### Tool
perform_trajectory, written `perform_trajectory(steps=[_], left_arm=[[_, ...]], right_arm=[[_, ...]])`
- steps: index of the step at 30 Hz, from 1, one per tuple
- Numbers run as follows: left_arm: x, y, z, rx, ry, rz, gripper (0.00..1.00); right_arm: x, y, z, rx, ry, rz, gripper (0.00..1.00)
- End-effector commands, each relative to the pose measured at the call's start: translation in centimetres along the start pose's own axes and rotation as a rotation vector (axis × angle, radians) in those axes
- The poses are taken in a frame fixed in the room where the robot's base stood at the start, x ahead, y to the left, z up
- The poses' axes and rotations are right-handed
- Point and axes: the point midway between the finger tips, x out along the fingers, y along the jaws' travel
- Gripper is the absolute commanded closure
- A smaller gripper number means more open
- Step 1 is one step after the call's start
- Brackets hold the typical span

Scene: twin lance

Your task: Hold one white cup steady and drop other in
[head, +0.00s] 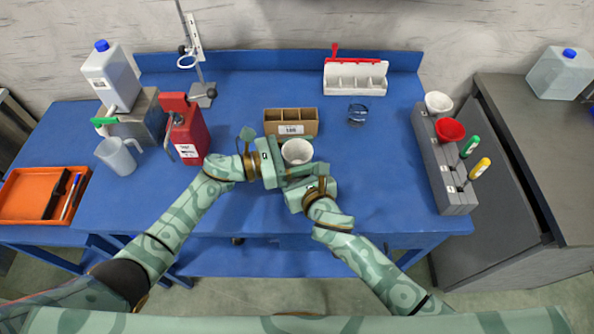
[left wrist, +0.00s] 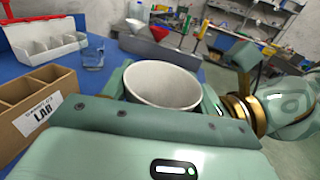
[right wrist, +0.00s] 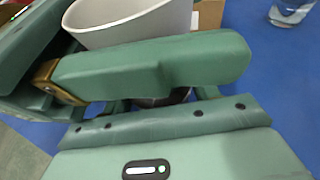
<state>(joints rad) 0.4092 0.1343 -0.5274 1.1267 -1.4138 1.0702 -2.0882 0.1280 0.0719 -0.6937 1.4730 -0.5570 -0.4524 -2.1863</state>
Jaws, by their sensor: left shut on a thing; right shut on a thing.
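A white cup (head: 297,151) stands upright over the middle of the blue table. Its open mouth shows in the left wrist view (left wrist: 163,84), and its side shows in the right wrist view (right wrist: 130,22). My left gripper (head: 292,169) is shut around the cup from the left. My right gripper (head: 307,190) is shut low at the cup's near side, close against the left one. Its grip on the cup is mostly hidden behind a green finger.
A brown LAB box (head: 290,128) is just behind the held cup. A glass beaker (head: 357,114) and a red can (head: 187,135) stand nearby. The table's right middle is clear.

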Motion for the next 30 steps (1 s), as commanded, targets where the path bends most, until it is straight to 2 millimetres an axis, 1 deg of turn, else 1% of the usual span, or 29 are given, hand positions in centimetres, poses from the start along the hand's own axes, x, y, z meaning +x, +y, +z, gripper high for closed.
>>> perform_trajectory(steps=[1,8,9,11,19,22,26,30], left_arm=[[-0.1,0.0,-0.7,0.002,0.010,0.002,0.63],[-0.2,-0.1,-2.7,0.006,0.021,0.004,0.63],[-0.2,-0.2,-2.7,0.007,0.022,0.004,0.33],[-0.3,-0.2,-2.8,0.007,0.024,0.005,0.17],[-0.5,-0.2,-3.0,0.007,0.028,0.004,0.16],[-1.0,-0.2,-2.9,0.007,0.027,0.005,0.16],[-2.8,-0.2,-2.8,0.006,0.023,0.003,0.16],[-5.2,-0.1,-2.4,0.003,0.015,0.001,0.16]], right_arm=[[0.0,0.1,0.1,0.002,-0.001,0.001,0.62],[0.0,0.2,0.3,0.009,-0.008,0.005,0.62],[0.0,0.2,0.5,0.010,-0.010,0.006,0.63],[0.0,0.3,0.6,0.012,-0.012,0.007,0.63],[0.1,0.3,0.8,0.017,-0.017,0.009,0.64],[0.1,0.3,0.8,0.017,-0.017,0.008,0.64],[0.1,0.1,0.8,0.015,-0.017,0.004,0.64],[0.1,-0.1,0.8,0.011,-0.016,0.000,0.64]])
